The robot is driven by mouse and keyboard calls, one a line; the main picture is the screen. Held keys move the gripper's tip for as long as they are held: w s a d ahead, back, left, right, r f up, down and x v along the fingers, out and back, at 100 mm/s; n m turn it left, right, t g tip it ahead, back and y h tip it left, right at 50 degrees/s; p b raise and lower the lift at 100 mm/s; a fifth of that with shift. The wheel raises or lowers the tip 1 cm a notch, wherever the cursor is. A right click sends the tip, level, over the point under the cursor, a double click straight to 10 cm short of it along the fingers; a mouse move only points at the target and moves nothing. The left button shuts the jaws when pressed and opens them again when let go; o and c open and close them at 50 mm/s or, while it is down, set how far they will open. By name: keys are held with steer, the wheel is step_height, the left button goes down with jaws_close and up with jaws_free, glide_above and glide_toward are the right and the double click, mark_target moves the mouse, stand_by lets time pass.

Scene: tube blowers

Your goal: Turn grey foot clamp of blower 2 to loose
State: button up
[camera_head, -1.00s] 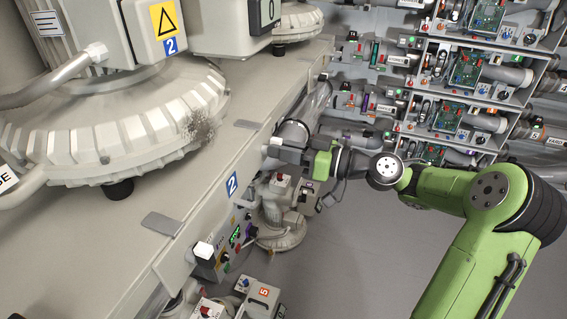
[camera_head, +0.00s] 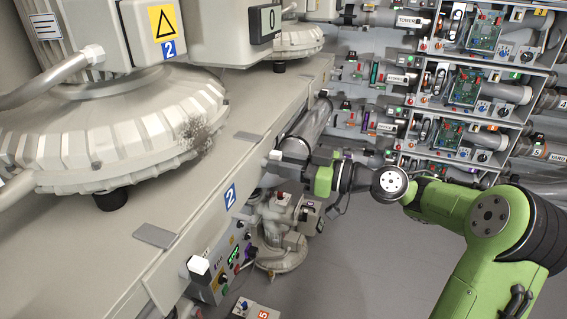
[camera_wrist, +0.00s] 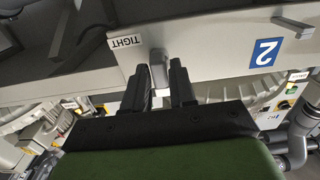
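Blower 2 (camera_head: 110,130) is the big pale ribbed housing at left on the bench, marked with a blue 2. A grey clamp end (camera_wrist: 157,68) sticks out from the bench edge beside an upside-down TIGHT label (camera_wrist: 126,42) in the wrist view. My gripper (camera_wrist: 162,80) has its two dark fingers apart, one on each side of this clamp end; I cannot tell whether they touch it. In the head view my gripper (camera_head: 283,163) is at the bench edge, to the right of the blue 2 sign (camera_head: 230,196). A grey plate (camera_head: 248,136) lies on the bench nearby.
A second grey plate (camera_head: 155,235) and a white knob (camera_head: 199,265) are at the nearer bench edge. Below stand a control box (camera_head: 222,262) and a small pale pump (camera_head: 282,240). Racks with circuit boards (camera_head: 470,90) fill the back right. Grey floor is clear below my arm.

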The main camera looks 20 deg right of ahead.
steer(key=shift+o, duration=1.3)
steer(key=p+v, duration=0.2)
steer(key=v, duration=1.3)
steer(key=shift+s+d, duration=0.25)
steer(key=shift+d, duration=0.05)
steer(key=shift+r, duration=0.1)
